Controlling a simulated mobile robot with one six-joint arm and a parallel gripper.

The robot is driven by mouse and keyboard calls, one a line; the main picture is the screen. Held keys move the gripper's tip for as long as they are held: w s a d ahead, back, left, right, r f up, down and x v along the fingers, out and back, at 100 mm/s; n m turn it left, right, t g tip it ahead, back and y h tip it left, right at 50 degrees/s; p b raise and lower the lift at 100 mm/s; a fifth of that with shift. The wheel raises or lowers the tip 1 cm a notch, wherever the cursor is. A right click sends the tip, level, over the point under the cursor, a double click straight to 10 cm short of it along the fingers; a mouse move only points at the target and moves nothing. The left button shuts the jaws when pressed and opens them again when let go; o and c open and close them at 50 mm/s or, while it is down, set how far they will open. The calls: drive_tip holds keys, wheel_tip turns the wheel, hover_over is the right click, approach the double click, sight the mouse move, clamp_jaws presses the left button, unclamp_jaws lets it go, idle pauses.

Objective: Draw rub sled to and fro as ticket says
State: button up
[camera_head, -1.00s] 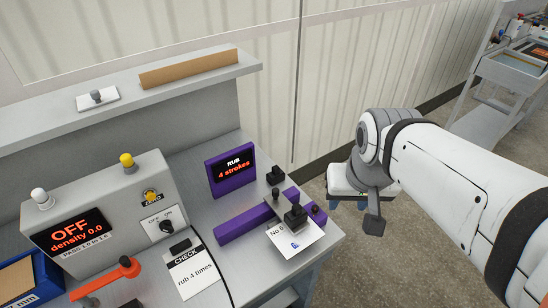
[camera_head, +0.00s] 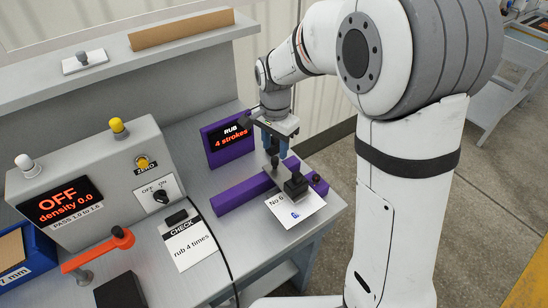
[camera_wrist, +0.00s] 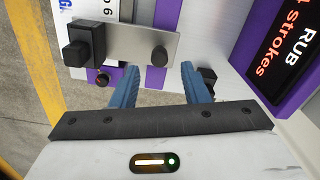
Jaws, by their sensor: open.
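The rub sled is a grey plate (camera_wrist: 130,50) with a big black block (camera_head: 296,185) at one end and a small dark knob (camera_wrist: 160,57) at the other. It lies across the purple rub frame (camera_head: 245,190), over a white sheet (camera_head: 300,210) marked "No 6". My gripper (camera_head: 272,145) is open and empty, pointing down by the knob. In the wrist view its blue fingers (camera_wrist: 160,76) flank the knob's line, with the knob just past the tips. The ticket (camera_head: 190,243) reads "CHECK, rub 4 times". The purple display (camera_head: 230,141) reads "RUB 4 strokes".
A grey meter box (camera_head: 85,195) at left shows OFF, density 0.0, with a switch (camera_head: 160,196) beside it. A blue bin (camera_head: 30,260) is at far left. The purple display stands close behind my gripper.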

sight(275, 158)
drive_tip(key=shift+f, duration=2.8)
drive_tip(key=shift+c, duration=0.5)
clamp_jaws()
